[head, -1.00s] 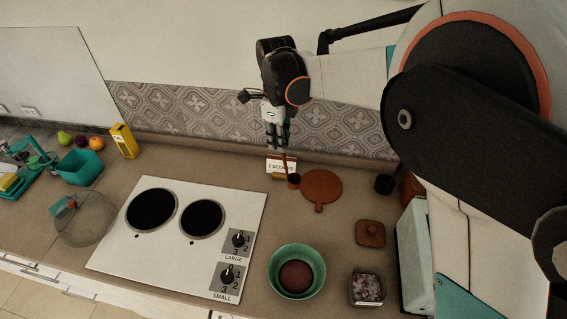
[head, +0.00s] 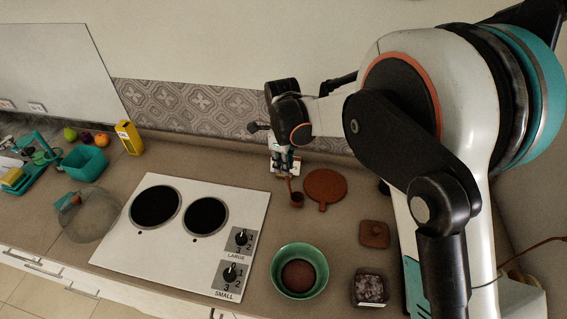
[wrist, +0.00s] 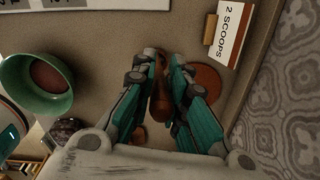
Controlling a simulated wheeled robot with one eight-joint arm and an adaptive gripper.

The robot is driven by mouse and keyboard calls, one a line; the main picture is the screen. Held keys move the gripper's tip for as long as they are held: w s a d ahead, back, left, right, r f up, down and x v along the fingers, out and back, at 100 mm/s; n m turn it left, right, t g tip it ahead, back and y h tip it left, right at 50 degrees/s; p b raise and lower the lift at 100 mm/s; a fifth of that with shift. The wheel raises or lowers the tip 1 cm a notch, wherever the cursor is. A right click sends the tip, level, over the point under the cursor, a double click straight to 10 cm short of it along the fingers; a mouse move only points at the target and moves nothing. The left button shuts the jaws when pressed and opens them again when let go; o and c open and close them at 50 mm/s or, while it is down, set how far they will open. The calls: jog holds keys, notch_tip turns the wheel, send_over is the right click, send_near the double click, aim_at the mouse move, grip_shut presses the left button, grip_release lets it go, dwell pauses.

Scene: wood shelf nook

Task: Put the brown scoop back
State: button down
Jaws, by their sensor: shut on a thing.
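The brown scoop (head: 297,199) is near the back of the counter, its small cup pointing down and its handle rising into my gripper (head: 285,168). In the wrist view my gripper (wrist: 166,76) is shut on the scoop's handle, and the brown scoop (wrist: 159,104) shows between the teal fingers. The fingers hide part of the handle. I cannot tell whether the cup touches the counter. A round brown lid-like disc with a short handle (head: 325,186) lies just right of the scoop, and it shows partly behind the fingers in the wrist view (wrist: 205,82).
A "2 SCOOPS" card (wrist: 229,32) stands by the backsplash. A green bowl (head: 299,258) with brown contents, a jar (head: 370,287) and a small brown lid (head: 374,234) sit in front. A white cooktop (head: 184,230) lies left. Counter between scoop and bowl is clear.

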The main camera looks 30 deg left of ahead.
jog(key=shift+f, duration=0.1)
jog(key=c, duration=2)
grip_release()
jog(key=o, duration=0.4)
notch_tip(320, 180, up, 12)
jog(key=shift+s+r+p, duration=0.15)
jog(key=shift+p, duration=0.2)
